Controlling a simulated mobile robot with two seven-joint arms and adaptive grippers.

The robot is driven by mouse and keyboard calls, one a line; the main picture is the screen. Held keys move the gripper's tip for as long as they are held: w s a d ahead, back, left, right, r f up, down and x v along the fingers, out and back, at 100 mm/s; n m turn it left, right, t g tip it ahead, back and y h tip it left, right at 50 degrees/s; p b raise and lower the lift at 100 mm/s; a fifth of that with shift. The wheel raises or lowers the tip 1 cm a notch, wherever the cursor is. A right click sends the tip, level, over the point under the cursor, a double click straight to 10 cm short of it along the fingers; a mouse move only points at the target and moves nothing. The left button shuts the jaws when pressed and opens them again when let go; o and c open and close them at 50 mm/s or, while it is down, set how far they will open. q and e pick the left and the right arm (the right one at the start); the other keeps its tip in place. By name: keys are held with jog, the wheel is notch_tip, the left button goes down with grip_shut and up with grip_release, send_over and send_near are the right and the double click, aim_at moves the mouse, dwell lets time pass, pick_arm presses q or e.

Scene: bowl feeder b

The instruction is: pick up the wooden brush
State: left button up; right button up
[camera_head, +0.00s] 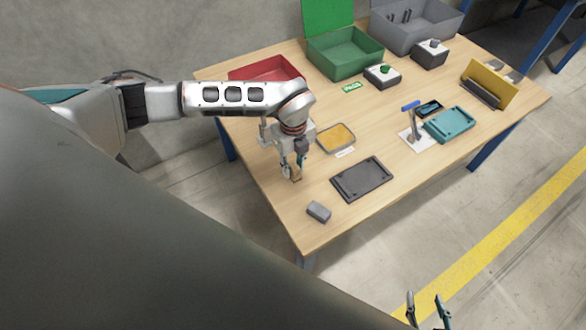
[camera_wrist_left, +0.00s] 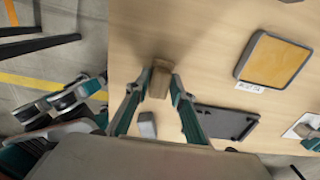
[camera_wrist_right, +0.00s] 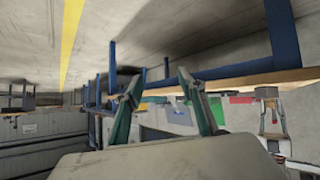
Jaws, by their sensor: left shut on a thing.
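The wooden brush is a small brown block (camera_wrist_left: 160,80) between the fingertips of my left gripper (camera_wrist_left: 161,78) in the left wrist view. In the head view my left gripper (camera_head: 293,170) points down near the table's left edge, shut on the brush (camera_head: 296,174), which the fingers partly cover. I cannot tell whether the brush touches the table. My right gripper (camera_head: 428,305) is off the table at the bottom of the head view. Its fingers are apart and empty, also in the right wrist view (camera_wrist_right: 158,82).
A grey block (camera_head: 318,211) and a dark tray (camera_head: 361,179) lie near the brush on the table (camera_head: 300,222). An orange-filled tray (camera_head: 337,138) is behind. Red (camera_head: 266,69), green (camera_head: 345,53) and grey bins (camera_head: 415,25) stand at the back. A teal tray (camera_head: 449,125) sits right.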

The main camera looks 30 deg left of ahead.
aim_at(293, 164)
pick_arm(q)
notch_tip(293, 164, up, 18)
jog(key=p, duration=0.2)
jog(key=o, duration=0.4)
jog(key=shift+c, duration=1.2)
dwell(0.3)
